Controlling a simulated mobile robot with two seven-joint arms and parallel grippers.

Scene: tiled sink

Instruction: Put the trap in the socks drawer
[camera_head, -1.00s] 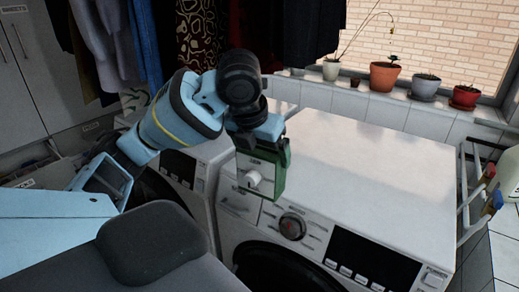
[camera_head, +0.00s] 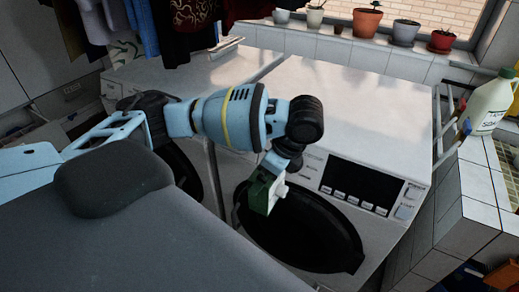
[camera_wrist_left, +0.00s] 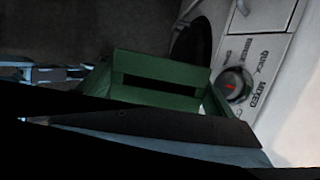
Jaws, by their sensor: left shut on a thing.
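The trap is a small green box with a pale front face (camera_head: 259,197) and a white knob. In the head view it hangs in front of the right washing machine's dark round door. My left gripper (camera_head: 270,175) is shut on it and holds it in the air; its fingers are mostly hidden. The left wrist view shows the trap's green frame (camera_wrist_left: 155,90) close up, with a dark slot across it, partly covered by a dark shape in front. No drawer that I can read as the socks drawer is in view. My right gripper is not in view.
The right washing machine (camera_head: 345,105) has a bare white top. Another washing machine (camera_head: 190,75) stands to its left. Hanging clothes (camera_head: 190,20) are behind. Flowerpots (camera_head: 366,22) line the sill. A white jug (camera_head: 490,105) and a drying rack (camera_head: 447,125) are at the right.

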